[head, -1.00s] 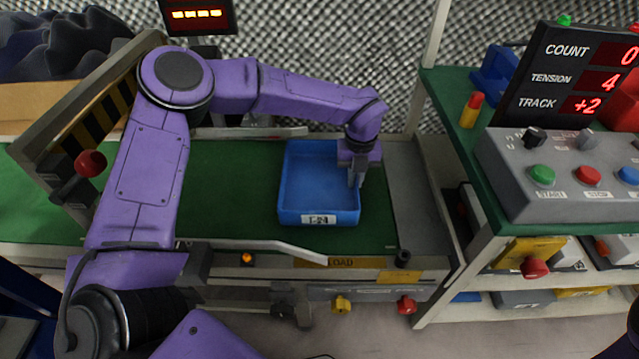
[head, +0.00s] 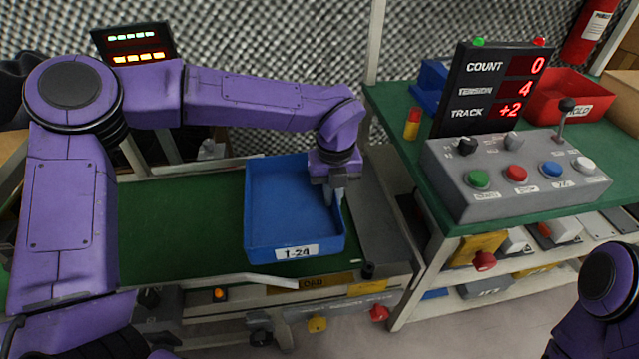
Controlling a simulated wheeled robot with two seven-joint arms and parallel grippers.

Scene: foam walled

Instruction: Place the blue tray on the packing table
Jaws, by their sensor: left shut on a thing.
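The blue tray (head: 290,205), labelled T-24, is over the green conveyor belt (head: 180,220) near its right end. My left gripper (head: 335,192) is shut on the tray's right wall, pointing down. The tray looks tilted a little; I cannot tell whether its base clears the belt. No surface is clearly marked as the packing table; a green-topped table (head: 400,105) with a control box stands to the right. My right arm shows at the lower right edge, but its gripper is out of view.
The table holds a grey control box (head: 520,180), a display (head: 490,90), a red bin (head: 565,100) and a red-and-yellow cylinder (head: 412,124). A metal plate (head: 375,215) lies between belt and table. Shelves with parts sit below the tabletop.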

